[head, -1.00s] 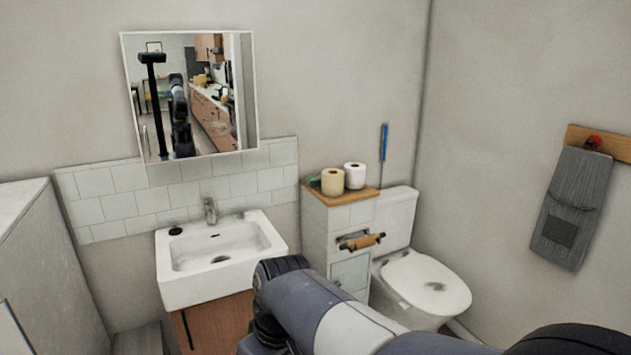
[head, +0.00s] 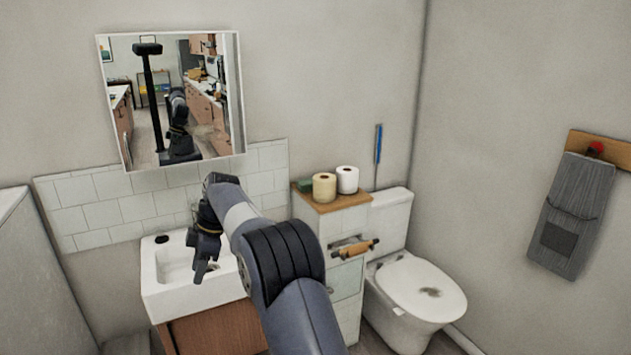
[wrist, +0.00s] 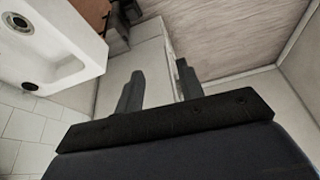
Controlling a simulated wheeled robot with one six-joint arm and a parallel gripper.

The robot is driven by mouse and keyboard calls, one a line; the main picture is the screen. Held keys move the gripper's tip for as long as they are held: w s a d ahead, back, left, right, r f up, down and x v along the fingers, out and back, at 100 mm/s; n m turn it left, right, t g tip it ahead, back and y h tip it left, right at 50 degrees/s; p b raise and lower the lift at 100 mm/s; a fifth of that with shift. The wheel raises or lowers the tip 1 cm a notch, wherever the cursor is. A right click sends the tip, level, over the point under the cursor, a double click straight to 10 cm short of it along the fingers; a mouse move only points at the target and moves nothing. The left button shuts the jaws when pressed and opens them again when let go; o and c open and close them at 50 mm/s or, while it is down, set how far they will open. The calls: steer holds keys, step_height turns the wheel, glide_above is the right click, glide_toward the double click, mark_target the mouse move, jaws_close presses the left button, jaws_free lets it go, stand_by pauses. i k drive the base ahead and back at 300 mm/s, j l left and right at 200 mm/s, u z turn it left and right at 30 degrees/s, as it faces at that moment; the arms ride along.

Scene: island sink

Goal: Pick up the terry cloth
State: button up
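A grey cloth (head: 571,217) hangs from a wooden wall rack with a red knob on the right wall. It is the only hanging cloth in view; I cannot tell whether it is terry. A darker square patch shows on its lower part. My gripper (head: 203,271) points downward above the white sink, far to the left of the cloth. In the wrist view, my gripper (wrist: 160,82) has its two fingers apart with nothing between them. The cloth does not show in the wrist view.
The sink (head: 150,285) is below my gripper. A narrow cabinet (head: 350,225) with two paper rolls and a small green item stands between sink and toilet (head: 420,285). A mirror (head: 170,100) hangs above the sink. The wall around the cloth is clear.

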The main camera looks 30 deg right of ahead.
mark_target(305, 185)
steer(key=i+l, duration=0.25)
steer(key=l, duration=0.2)
steer(key=i+l, duration=0.25)
steer(key=l, duration=0.15)
steer(key=i+l, duration=0.25)
steer(key=l, duration=0.2)
steer(key=i+l, duration=0.25)
steer(key=l, duration=0.15)
steer(key=i+l, duration=0.25)
steer(key=l, duration=0.2)
steer(key=i+l, duration=0.25)
steer(key=l, duration=0.2)
steer(key=i+l, duration=0.25)
steer(key=l, duration=0.15)
